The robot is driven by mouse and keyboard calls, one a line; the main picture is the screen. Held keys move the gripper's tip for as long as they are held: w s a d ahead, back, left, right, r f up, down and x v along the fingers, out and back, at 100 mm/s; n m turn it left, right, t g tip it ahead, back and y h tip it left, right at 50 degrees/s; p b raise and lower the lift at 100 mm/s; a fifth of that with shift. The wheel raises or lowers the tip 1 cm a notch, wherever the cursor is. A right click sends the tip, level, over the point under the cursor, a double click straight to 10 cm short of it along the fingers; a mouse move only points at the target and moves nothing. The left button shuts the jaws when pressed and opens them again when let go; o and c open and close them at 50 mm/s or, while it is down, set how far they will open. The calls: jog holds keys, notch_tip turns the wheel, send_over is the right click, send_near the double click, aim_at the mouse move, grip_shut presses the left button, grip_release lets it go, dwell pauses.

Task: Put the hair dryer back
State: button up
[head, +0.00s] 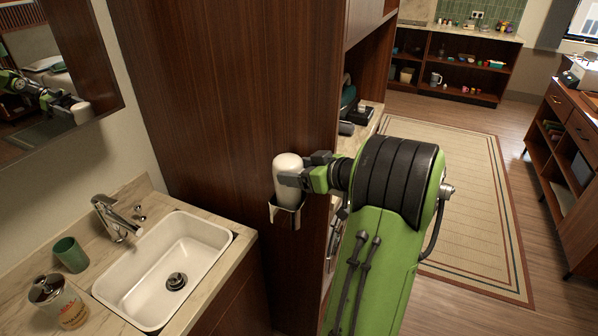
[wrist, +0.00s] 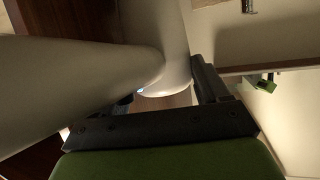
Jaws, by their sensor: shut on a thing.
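The white hair dryer (head: 287,163) is held upright against the dark wood panel in the head view. My gripper (head: 292,179) is shut on it from the right. Its lower end is at a small metal wall holder (head: 287,222); I cannot tell whether it rests in the holder or is just above it. In the wrist view the hair dryer (wrist: 75,80) fills the left and top centre, pale and close. The dark fingers of my gripper (wrist: 165,98) are on both sides of its narrower part. The holder is not clear in the wrist view.
A sink (head: 170,262) in a stone counter is at lower left, with a green cup (head: 71,254) and a soap bottle (head: 62,302). A mirror (head: 62,60) hangs above. The tall wood panel (head: 220,80) stands close to my gripper. The rug (head: 455,200) at right is clear.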

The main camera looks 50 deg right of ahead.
jog(key=shift+a, duration=0.1)
jog(key=shift+f+b, duration=0.1)
jog(key=shift+b, duration=0.2)
jog(key=o, duration=1.6)
jog(key=shift+r+p, duration=0.25)
jog(key=shift+p, duration=0.05)
jog(key=shift+p+v, duration=0.75)
jog(key=shift+v, duration=5.35)
